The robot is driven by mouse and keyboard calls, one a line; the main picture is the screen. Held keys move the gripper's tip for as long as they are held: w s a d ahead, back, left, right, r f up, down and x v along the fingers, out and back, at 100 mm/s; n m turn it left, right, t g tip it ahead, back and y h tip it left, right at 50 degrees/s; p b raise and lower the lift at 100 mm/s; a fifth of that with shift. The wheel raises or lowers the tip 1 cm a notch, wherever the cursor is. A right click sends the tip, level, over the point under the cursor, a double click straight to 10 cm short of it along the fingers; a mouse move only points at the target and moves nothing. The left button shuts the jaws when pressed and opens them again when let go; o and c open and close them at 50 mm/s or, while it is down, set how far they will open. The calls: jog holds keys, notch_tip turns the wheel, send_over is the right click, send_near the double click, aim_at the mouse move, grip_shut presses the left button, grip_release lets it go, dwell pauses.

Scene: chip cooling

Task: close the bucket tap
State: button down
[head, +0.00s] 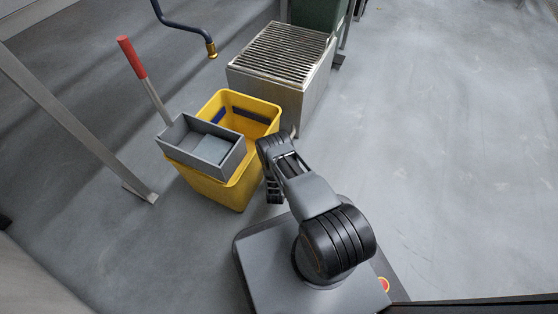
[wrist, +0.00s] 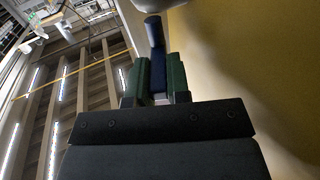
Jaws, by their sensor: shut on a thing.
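The yellow bucket (head: 213,188) stands on the floor in front of my arm in the head view. Its yellow wall (wrist: 230,55) fills the right side of the wrist view. My gripper (wrist: 157,82) has green fingers shut on the blue tap handle (wrist: 157,66), close beside this wall. A dark blue-grey round piece (wrist: 153,30) shows just beyond the fingertips. In the head view the tap is hidden, and my arm's end is against or very near the bucket's right side. Whether the tap is open or closed cannot be told.
A grey wringer (head: 205,150) with a red-gripped lever (head: 132,57) sits on the bucket. A metal box with a slatted top (head: 285,52) stands behind it. A dark hose (head: 184,31) with a brass end hangs above. A slanted metal post stands left; floor at right is clear.

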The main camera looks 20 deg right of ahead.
jog(key=shift+w, duration=0.15)
jog(key=c, duration=1.1)
grip_release()
